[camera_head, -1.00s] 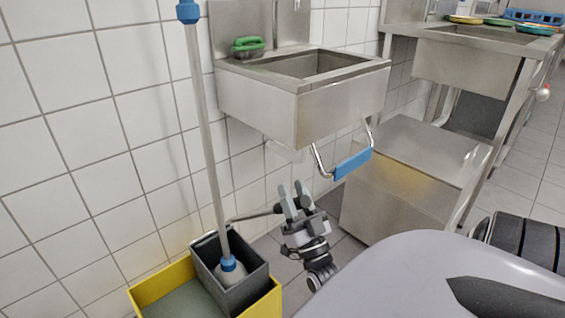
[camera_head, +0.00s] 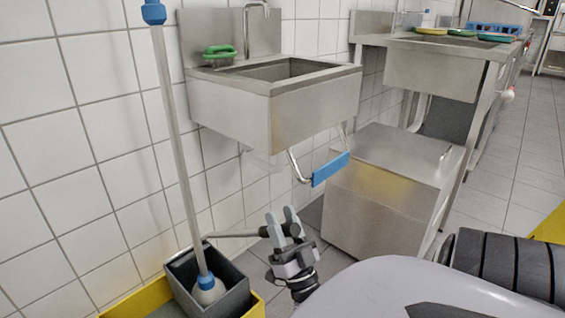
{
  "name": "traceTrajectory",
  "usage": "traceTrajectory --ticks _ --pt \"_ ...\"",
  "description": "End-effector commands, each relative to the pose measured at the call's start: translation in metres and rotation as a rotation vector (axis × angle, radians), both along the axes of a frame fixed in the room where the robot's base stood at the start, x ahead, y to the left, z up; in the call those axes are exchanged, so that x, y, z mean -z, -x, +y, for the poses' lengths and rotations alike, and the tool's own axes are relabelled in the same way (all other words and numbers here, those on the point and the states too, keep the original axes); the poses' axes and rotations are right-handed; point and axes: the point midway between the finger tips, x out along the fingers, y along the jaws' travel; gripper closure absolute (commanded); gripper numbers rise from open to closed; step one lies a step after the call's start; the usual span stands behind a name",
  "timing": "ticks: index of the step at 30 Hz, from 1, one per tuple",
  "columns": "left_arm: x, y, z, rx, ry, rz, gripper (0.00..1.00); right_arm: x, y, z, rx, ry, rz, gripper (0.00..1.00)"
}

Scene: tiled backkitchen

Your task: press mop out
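The mop stands with its grey pole (camera_head: 176,150) tilted slightly. Its white head with a blue collar (camera_head: 207,288) sits in the dark grey press (camera_head: 236,296) of the yellow mop bucket (camera_head: 150,301), at the lower left. The press lever (camera_head: 235,235) sticks out to the right from the press. My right gripper (camera_head: 283,217) is at the lever's dark end, with its fingers pointing up and apart. The lever end overlaps the fingers in the picture; I cannot tell whether they touch. The mop's lowest part is hidden inside the press. My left gripper is out of view.
A steel sink (camera_head: 270,110) with a blue-padded bar (camera_head: 330,169) hangs on the tiled wall above my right gripper. A steel box (camera_head: 375,200) stands right of it, beside a steel counter (camera_head: 435,75). Open floor (camera_head: 510,150) lies at the right.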

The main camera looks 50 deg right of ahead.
Motion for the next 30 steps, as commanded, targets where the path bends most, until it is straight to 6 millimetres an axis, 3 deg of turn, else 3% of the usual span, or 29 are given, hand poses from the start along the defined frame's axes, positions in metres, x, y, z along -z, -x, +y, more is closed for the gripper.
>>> traceTrajectory --ticks 11,24,30 --pt "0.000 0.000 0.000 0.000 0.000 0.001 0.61 0.003 0.002 0.001 0.000 -0.001 0.002 0.43" --pt "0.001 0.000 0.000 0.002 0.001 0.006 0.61 0.050 0.037 0.017 0.000 -0.001 0.003 0.43" --pt "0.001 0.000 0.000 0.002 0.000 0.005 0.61 0.055 0.042 0.019 -0.001 -0.001 0.001 0.43"
